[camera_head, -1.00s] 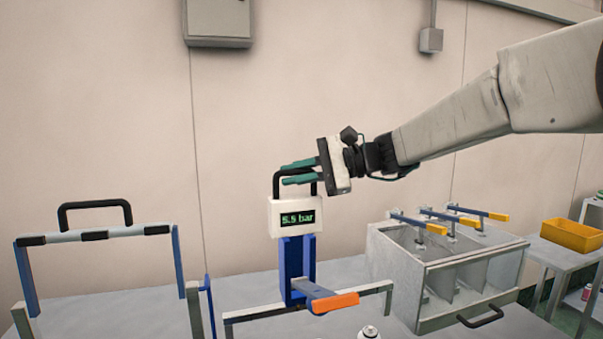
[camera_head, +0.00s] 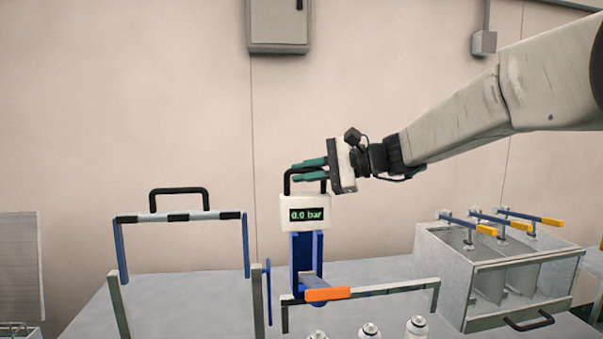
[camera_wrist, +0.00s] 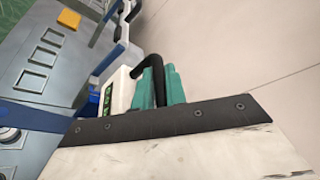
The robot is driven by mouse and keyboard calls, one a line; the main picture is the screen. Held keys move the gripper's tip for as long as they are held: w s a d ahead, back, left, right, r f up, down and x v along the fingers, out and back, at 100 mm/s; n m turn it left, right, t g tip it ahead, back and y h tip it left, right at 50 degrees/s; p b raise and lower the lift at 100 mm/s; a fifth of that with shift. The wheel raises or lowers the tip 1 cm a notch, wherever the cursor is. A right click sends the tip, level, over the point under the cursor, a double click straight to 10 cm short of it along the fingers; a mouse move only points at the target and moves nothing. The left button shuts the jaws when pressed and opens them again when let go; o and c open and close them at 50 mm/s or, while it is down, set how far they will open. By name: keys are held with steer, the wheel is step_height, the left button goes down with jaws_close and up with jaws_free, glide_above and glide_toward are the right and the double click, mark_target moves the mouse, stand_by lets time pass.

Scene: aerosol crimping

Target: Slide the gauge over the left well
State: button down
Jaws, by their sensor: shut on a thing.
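The gauge (camera_head: 306,213) is a white box with a black loop handle and a green display reading 0.0 bar. It sits upright on a blue carriage (camera_head: 303,253) with an orange-ended lever (camera_head: 328,294), near the left end of a low grey rail (camera_head: 385,289). My gripper (camera_head: 308,170) comes from the right, its green fingers shut on the gauge's handle. The wrist view also shows the fingers (camera_wrist: 162,88) at the black handle, with the white gauge body (camera_wrist: 121,92) partly hidden. Silver-topped cans stand before the rail, the leftmost (camera_head: 317,335) below the gauge. Their wells are not visible.
A grey compartment box (camera_head: 470,290) with several yellow-ended clamps stands right of the rail. A frame with a black-and-white crossbar (camera_head: 190,216) and handle stands to the left, beside a thin blue upright (camera_head: 267,290). Bare table lies behind the rail.

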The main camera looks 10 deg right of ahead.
steer(key=shift+r, duration=0.3)
steer(key=c, duration=1.5)
jaws_free()
steer(key=shift+a+f, duration=0.1)
steer(key=shift+o, duration=0.2)
steer(key=shift+s+f, duration=0.1)
steer(key=shift+f, duration=0.05)
steer(key=v, duration=0.7)
steer(key=shift+d, duration=0.35)
steer(key=shift+s, duration=0.1)
